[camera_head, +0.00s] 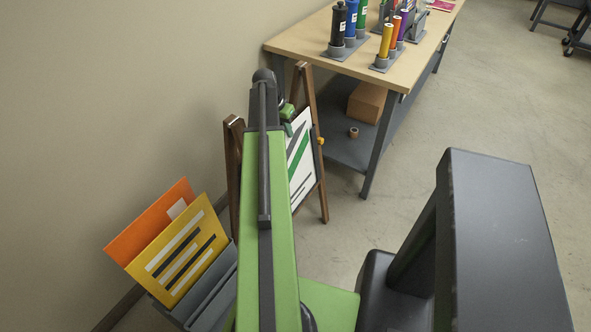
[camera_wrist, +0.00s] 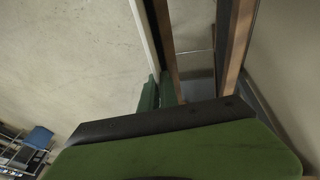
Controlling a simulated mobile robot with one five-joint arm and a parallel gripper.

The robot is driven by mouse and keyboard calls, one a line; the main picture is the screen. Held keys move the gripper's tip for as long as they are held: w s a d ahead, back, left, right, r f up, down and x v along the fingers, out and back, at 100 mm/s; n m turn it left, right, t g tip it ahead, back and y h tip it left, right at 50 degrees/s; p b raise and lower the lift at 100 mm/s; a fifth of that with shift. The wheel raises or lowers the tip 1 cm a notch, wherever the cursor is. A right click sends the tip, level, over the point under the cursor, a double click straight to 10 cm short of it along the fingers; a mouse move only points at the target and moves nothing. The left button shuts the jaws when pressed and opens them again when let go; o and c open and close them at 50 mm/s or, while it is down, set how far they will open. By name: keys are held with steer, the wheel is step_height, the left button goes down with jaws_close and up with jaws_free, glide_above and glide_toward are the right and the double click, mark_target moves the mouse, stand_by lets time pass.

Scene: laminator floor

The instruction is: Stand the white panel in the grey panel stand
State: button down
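The white panel (camera_head: 301,160), with green and dark stripes, leans upright on a brown wooden easel (camera_head: 308,90). My gripper (camera_head: 288,120) is at the panel's upper left edge. In the wrist view my green fingers (camera_wrist: 159,92) are close together, one on each side of the panel's thin white edge (camera_wrist: 146,35), and look shut on it. The grey panel stand (camera_head: 215,295) is at the lower left. It holds an orange panel (camera_head: 140,230) and a yellow panel (camera_head: 170,262). My arm hides part of the stand's right side and part of the easel.
A workbench (camera_head: 300,42) with several coloured rolls on grey holders stands behind the easel. A cardboard box (camera_head: 366,102) and a tape roll (camera_head: 353,132) are on its lower shelf. The wall (camera_head: 120,90) runs along the left. The floor (camera_head: 480,110) on the right is open.

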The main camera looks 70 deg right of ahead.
steer(key=d+p+v, duration=0.2)
steer(key=p+v, duration=0.9)
steer(key=s+d+r+p+v, duration=0.1)
steer(key=d+p+v, duration=0.2)
steer(key=p+v, duration=0.8)
steer(key=s+d+r+p+v, duration=0.1)
steer(key=d+p+v, duration=0.1)
steer(key=p+v, duration=0.9)
steer(key=shift+d, duration=0.35)
steer(key=shift+f, duration=0.15)
